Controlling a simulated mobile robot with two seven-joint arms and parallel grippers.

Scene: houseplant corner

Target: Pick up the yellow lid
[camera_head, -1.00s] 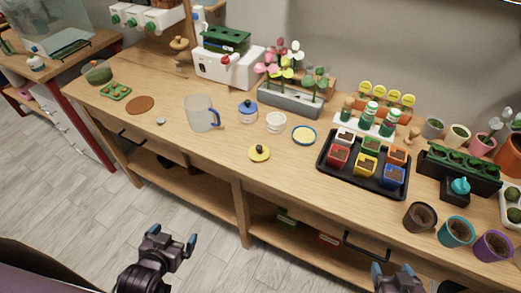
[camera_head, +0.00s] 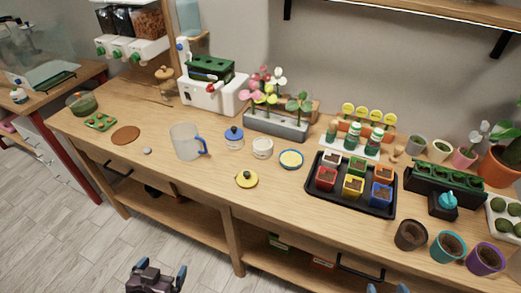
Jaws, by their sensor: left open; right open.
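The yellow lid (camera_head: 247,180) lies flat near the front edge of the wooden bench, with a dark knob on top. My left gripper (camera_head: 158,272) is at the bottom of the view, in front of the bench and well short of the lid; it is open and empty. My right gripper (camera_head: 388,288) shows only its fingertips at the bottom edge, right of the lid; it is open, and the rest is cut off.
Bench around the lid is clear.

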